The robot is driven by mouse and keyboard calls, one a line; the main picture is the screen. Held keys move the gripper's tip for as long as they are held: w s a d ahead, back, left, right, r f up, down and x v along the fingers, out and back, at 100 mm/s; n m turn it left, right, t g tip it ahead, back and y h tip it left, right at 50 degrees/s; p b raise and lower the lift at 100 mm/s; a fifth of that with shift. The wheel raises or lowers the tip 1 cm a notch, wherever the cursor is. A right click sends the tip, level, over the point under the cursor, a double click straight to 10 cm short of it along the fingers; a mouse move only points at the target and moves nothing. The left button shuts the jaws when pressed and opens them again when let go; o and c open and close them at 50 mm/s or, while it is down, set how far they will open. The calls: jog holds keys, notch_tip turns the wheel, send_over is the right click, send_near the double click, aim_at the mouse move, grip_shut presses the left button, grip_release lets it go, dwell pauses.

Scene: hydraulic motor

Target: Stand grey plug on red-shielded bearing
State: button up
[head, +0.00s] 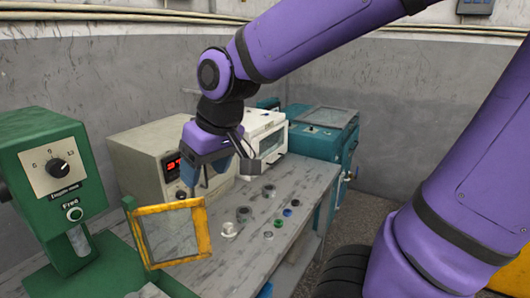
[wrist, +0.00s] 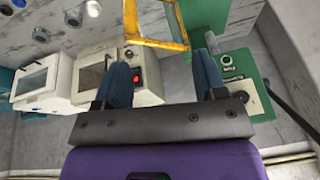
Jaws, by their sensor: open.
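My gripper (head: 205,178) is in the air above the left part of the bench, in front of the beige box. In the wrist view its two blue fingers (wrist: 166,62) are wide apart with nothing between them. Several small round parts lie on the bench to the right of and below my gripper: thick grey rings (head: 243,213), a blue-topped part (head: 287,212), and a green-topped part (head: 278,222). They are too small to tell which is the grey plug. I cannot make out a red shield on any of them. Some also show at the wrist view's top left.
The bench (head: 255,250) has free room around the parts. A yellow-framed clear guard (head: 170,232) and a green machine (head: 50,180) stand at left. A beige box with a red display (head: 150,160), a white box (head: 266,140) and a teal machine (head: 322,135) line the back.

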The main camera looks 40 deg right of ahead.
jog(key=s+d+r+m+t+h, duration=0.1)
jog(key=s+d+r, duration=0.3)
jog(key=s, duration=0.5)
jog(key=shift+s+d+r+m+t+h, duration=0.15)
jog(key=shift+s+d+m+t+h, duration=0.25)
jog(key=shift+d, duration=0.6)
jog(key=shift+w, duration=0.2)
jog(key=shift+c, duration=0.5)
